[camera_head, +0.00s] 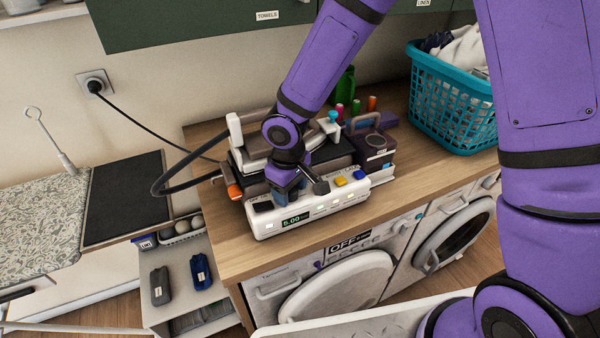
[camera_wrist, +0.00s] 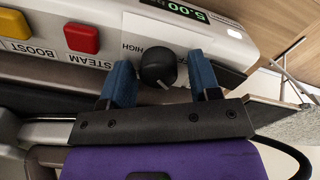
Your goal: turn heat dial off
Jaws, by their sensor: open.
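In the head view my gripper (camera_head: 288,190) is down at the front of the white steam station (camera_head: 345,197), and I cannot clearly make out the dial there. The display (camera_head: 296,221) reads 5.00.
A red STEAM button (camera_wrist: 82,38) and a yellow BOOST button (camera_wrist: 19,22) are beside the dial. A hose (camera_head: 170,188) loops at the station's left. Bottles and a teal laundry basket (camera_head: 450,112) stand behind and right. The wooden counter (camera_head: 400,200) has free room right of the station.

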